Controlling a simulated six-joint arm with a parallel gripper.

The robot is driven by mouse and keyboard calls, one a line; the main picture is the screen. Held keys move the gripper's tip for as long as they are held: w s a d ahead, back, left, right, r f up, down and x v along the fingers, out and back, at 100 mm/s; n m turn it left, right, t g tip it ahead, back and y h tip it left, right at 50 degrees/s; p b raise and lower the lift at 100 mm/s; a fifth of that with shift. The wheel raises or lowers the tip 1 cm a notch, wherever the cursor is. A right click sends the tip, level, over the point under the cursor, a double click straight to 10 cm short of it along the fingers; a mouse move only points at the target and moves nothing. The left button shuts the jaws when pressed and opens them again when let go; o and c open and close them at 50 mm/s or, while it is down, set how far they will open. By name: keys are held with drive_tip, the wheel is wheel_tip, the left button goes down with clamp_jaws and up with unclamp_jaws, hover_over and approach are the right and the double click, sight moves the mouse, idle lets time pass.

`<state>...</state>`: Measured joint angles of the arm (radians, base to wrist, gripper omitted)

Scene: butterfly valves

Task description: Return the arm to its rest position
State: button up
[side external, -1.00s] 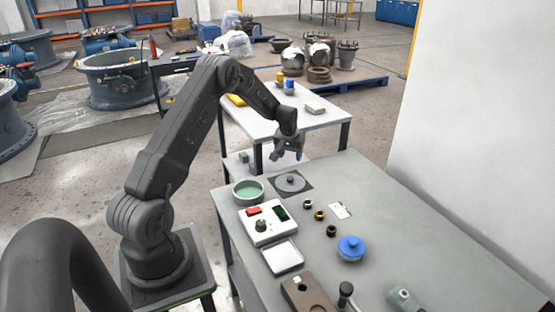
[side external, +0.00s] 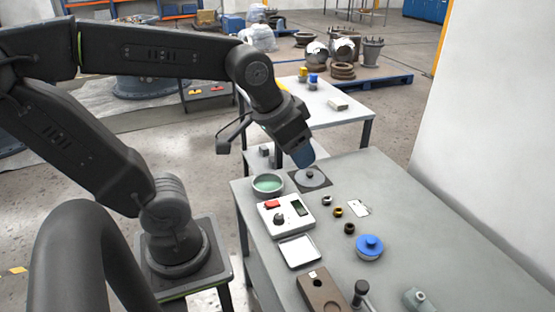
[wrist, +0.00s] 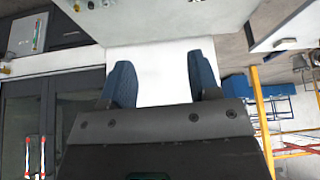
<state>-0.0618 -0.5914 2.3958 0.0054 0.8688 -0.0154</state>
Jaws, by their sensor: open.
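My gripper (side external: 303,157) hangs above the far left part of the grey workbench (side external: 420,235), near a flat grey disc with a knob (side external: 311,177). In the wrist view my gripper (wrist: 162,82) shows two blue fingers spread wide apart, with nothing between them. My arm is bent, with its elbow out to the left. The wrist view looks out at a pale wall and doors, not down at the bench.
A second table (side external: 330,115) stands behind. The bench's right side is mostly clear.

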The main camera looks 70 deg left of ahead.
drive_tip(key=shift+m, duration=0.4)
drive_tip(key=s, duration=0.1)
drive_tip(key=s+d, duration=0.1)
drive_tip(key=s+f, duration=0.1)
drive_tip(key=s, duration=0.1)
drive_tip(key=shift+d, duration=0.3)
